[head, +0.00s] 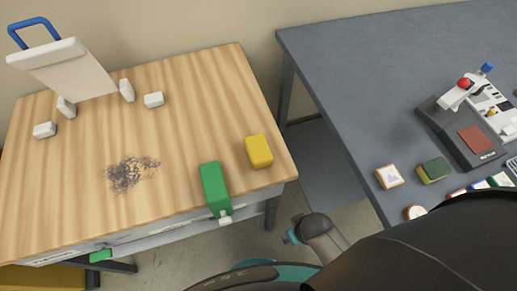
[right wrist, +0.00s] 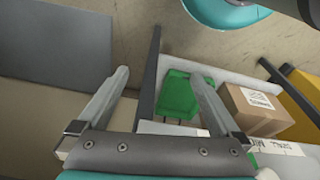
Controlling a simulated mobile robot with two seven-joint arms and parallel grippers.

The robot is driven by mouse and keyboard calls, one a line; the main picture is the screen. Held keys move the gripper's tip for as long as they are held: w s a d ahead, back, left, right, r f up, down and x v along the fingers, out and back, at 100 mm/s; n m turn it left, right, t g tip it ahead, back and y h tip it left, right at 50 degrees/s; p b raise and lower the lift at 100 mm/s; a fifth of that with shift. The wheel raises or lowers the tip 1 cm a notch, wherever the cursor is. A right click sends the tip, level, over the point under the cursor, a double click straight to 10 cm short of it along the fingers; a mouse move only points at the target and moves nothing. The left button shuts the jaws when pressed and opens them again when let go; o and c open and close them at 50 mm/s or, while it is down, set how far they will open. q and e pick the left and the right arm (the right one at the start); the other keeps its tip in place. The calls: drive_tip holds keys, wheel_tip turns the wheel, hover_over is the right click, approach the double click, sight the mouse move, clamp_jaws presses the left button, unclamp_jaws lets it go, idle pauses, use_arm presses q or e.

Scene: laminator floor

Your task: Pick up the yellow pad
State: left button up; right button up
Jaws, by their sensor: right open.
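The yellow pad (head: 259,151) is a small rounded block lying on the wooden tabletop near its right front corner in the head view. A longer green block (head: 215,186) lies just left of it, at the table's front edge. My right gripper (right wrist: 160,74) shows in the right wrist view with its two fingers spread wide and nothing between them. A green object (right wrist: 178,98) shows below and beyond its fingers there. I cannot make out the yellow pad in the right wrist view. My left gripper is not in view.
A grey table (head: 350,85) stands right, across a gap, with a machine (head: 465,125) and a green-yellow sponge (head: 434,170). A cardboard box (right wrist: 255,110) shows in the right wrist view.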

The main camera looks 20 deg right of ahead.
drive_tip(key=w+r+t, duration=0.1)
drive_tip(key=w+r, duration=0.2)
drive_tip(key=r, duration=2.1)
drive_tip(key=w+a+r+y, duration=0.3)
drive_tip(key=w+a, duration=0.7)
drive_tip(key=m+g+h, duration=0.2)
drive_tip(key=h, duration=0.1)
approach(259, 147)
drive_tip(key=f+b, duration=0.1)
drive_tip(key=f, duration=0.2)
drive_tip(key=w+f+b, duration=0.1)
drive_tip(key=f, duration=0.1)
drive_tip(key=shift+a+f+b, duration=0.15)
drive_tip(key=shift+b, duration=0.2)
wheel_tip(259, 147, down, 5)
drive_tip(key=shift+f+b, duration=0.1)
drive_tip(key=shift+b, duration=0.7)
